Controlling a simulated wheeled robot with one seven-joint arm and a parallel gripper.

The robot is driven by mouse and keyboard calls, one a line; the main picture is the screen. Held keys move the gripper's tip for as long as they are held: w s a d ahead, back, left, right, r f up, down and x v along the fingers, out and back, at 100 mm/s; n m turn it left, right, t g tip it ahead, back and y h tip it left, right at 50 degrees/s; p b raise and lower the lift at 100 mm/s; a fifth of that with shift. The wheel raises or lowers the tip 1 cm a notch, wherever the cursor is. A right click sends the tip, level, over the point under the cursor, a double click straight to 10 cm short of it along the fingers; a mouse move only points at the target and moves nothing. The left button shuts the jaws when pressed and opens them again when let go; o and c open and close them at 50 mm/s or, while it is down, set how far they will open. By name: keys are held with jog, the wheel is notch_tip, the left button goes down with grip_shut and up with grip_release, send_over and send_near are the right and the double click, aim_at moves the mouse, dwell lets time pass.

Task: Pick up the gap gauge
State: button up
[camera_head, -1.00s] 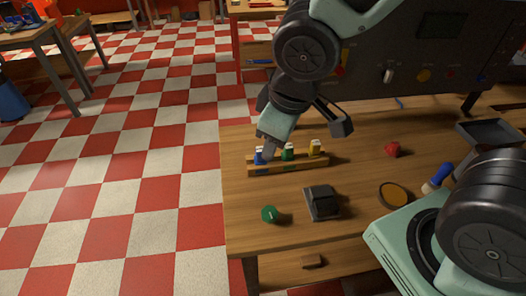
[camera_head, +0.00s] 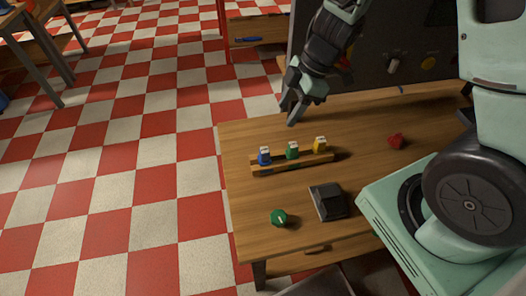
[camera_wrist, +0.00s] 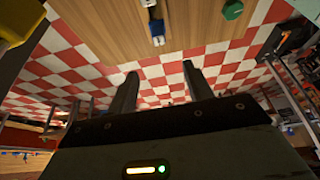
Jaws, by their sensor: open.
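A low wooden rack (camera_head: 290,164) stands on the table and holds three small white-topped pieces: a blue one (camera_head: 264,156), a green one (camera_head: 292,151) and a yellow one (camera_head: 320,145). I cannot tell which thing is the gap gauge. My gripper (camera_head: 293,108) is open and empty, behind the rack in the picture and apart from it. In the wrist view, the two fingers of my gripper (camera_wrist: 160,88) have only floor between them. The blue piece (camera_wrist: 157,38) shows beyond the fingertips there, at the end of the rack.
A dark box (camera_head: 328,202) and a green knob-like piece (camera_head: 280,217) lie in front of the rack. A red piece (camera_head: 396,140) lies to its right. A large dark panel (camera_head: 385,60) stands along the back. The tabletop left of the rack is bare.

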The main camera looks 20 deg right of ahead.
aim_at(267, 149)
jog(key=b+x, duration=0.4)
jog(key=x, duration=0.7)
jog(key=shift+w+f, duration=0.1)
jog(key=shift+f, duration=0.15)
jog(key=x, duration=0.1)
jog(key=b+x, duration=0.2)
jog(key=x, duration=0.1)
jog(key=shift+d+f, duration=0.2)
jog(key=shift+d, duration=0.05)
jog(key=shift+w+a+f+b, duration=0.1)
jog(key=shift+a+f+b, duration=0.2)
jog(key=shift+f, duration=0.15)
jog(key=c, duration=1.1)
